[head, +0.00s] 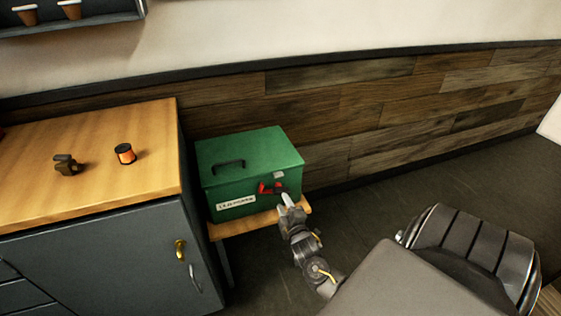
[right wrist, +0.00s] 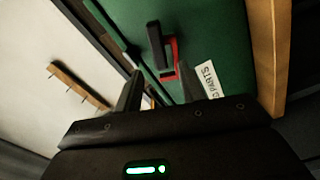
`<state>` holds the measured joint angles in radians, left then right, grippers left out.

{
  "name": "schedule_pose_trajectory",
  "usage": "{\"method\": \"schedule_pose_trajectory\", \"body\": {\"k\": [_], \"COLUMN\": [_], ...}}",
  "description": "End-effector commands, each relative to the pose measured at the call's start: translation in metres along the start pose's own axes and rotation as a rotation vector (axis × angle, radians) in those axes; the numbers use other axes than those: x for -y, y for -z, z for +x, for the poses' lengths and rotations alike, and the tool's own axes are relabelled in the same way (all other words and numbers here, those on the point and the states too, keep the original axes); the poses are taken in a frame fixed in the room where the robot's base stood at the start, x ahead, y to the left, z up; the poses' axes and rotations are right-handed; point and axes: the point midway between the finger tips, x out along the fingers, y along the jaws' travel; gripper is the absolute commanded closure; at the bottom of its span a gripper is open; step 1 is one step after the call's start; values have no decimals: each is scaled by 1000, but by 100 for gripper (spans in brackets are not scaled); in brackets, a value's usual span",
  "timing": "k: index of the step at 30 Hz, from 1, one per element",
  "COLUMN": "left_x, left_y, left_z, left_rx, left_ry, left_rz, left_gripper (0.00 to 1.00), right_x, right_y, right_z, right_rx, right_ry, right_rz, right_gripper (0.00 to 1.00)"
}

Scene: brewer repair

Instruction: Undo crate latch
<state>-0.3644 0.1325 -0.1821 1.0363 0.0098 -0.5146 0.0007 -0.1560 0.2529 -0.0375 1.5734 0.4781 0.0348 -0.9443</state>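The green crate (head: 245,150) sits on a small wooden stand, with its lid down and a black handle on top. Its red latch (head: 265,188) is on the front face, partly behind my right gripper (head: 287,199). In the right wrist view the latch shows a black lever (right wrist: 156,45) beside a red part (right wrist: 173,50). My right gripper (right wrist: 160,88) is open there, its two fingers pointing at the crate front on either side of the latch's line. I cannot tell whether they touch it. My left gripper is not in view.
A cabinet with a wooden top (head: 100,190) stands left of the crate, holding an orange-and-black spool (head: 125,154) and a small brown object (head: 66,165). The wooden stand (head: 232,229) is under the crate.

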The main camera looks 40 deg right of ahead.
Motion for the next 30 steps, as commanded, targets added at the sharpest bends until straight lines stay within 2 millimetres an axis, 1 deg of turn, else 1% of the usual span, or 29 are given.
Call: {"method": "schedule_pose_trajectory", "body": {"k": [1,3,6,10,15,30], "left_x": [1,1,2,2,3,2], "left_y": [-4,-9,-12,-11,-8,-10], "left_z": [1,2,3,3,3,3], "left_rx": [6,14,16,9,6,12], "left_ry": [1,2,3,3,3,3], "left_rz": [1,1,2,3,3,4], "left_gripper": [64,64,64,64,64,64], "right_x": [0,0,0,0,-1,0], "right_y": [0,0,0,0,0,0], "right_z": [-11,-24,-39,-51,-56,-56], "right_rx": [0,0,0,1,1,0], "right_ry": [2,1,1,-1,-1,-1], "right_rz": [0,0,1,0,-1,-1], "right_gripper": [60,60,60,60,60,60]}}
